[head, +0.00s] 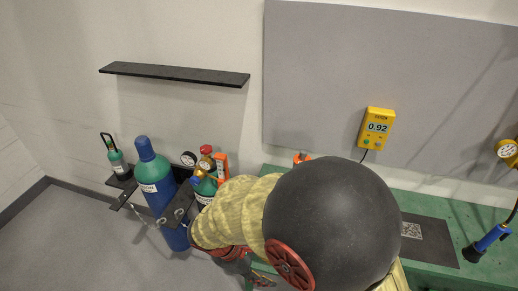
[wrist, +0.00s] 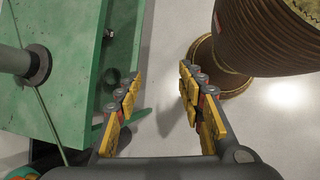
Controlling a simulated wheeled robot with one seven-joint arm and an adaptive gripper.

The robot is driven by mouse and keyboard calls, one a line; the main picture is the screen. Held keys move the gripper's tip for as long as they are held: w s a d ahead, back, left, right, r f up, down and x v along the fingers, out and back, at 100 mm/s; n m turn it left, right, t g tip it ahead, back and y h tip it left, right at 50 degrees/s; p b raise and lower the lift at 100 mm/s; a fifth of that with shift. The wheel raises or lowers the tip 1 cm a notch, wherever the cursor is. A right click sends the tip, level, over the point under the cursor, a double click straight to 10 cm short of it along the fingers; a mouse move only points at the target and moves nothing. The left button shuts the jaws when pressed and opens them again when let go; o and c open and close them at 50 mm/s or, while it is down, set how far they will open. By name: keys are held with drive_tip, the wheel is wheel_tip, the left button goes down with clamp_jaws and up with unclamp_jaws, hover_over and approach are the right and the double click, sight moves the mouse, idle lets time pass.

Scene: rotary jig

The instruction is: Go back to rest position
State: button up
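My gripper (wrist: 161,76) is open in the wrist view. Its two fingers with yellow and orange pads stand well apart, with only grey floor visible between them. It holds nothing. The green bench (wrist: 72,90) lies to the left of the fingers. In the head view my arm, with a cream sleeve and a large black rounded joint, covers the lower middle of the picture.
Blue gas cylinder (head: 158,187) and small green bottle (head: 119,162) stand left of my arm. The green bench (head: 440,205) carries a dark mat (head: 440,249) and blue torch-like tool (head: 490,238). A yellow meter (head: 376,127) reads 0.92. A black shelf (head: 175,73) is on the wall.

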drive_tip(key=s+d+r+m+t+y+b, duration=0.2)
drive_tip(key=s+d+r+m+y, duration=0.1)
drive_tip(key=d+r+m, duration=0.5)
drive_tip(key=s+d+r+m+t+y+b, duration=0.1)
drive_tip(key=s+d+r+m+t+y, duration=0.2)
drive_tip(key=d+r+m, duration=0.5)
wheel_tip(320, 180, up, 4)
drive_tip(key=shift+s+d+b, duration=0.4)
drive_tip(key=shift+s+d, duration=0.05)
idle(5.7)
